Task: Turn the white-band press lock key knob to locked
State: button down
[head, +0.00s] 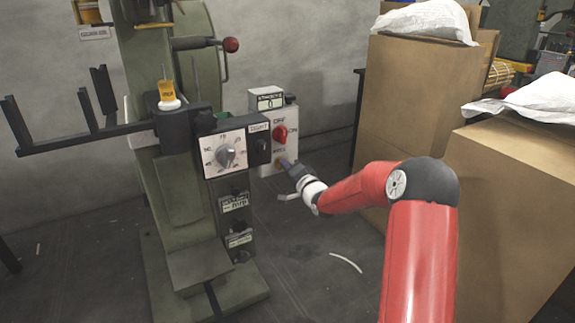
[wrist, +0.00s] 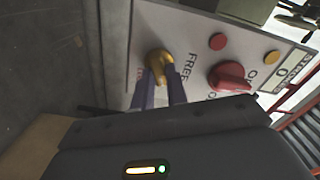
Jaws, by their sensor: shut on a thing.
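The lock key knob is a small yellow knob (wrist: 157,62) low on the light grey control box (head: 268,160). In the head view only a bit of yellow shows at my fingertips. My gripper (head: 288,165) reaches the box from the right. In the wrist view my gripper (wrist: 160,86) has its two purple-grey fingers on either side of the knob, shut on it. The word FREE is printed beside the knob; a red word on its other side is partly hidden by a finger. The green press (head: 180,200) carries a white band (head: 169,104) below a yellow nozzle.
A red switch knob (head: 280,134) sits just above the lock knob and shows close by in the wrist view (wrist: 229,76). A dial panel (head: 225,152) stands left of the box. Cardboard boxes (head: 410,100) stand to the right. Some floor below my arm is clear.

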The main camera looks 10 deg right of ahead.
jog(key=m+p, duration=0.1)
jog(key=m, duration=0.3)
jog(key=shift+f+m, duration=0.1)
jog(key=shift+m, duration=0.3)
dwell(0.4)
jog(key=c, duration=1.4)
grip_release()
jog(key=v, duration=0.8)
jog(key=shift+w, duration=0.1)
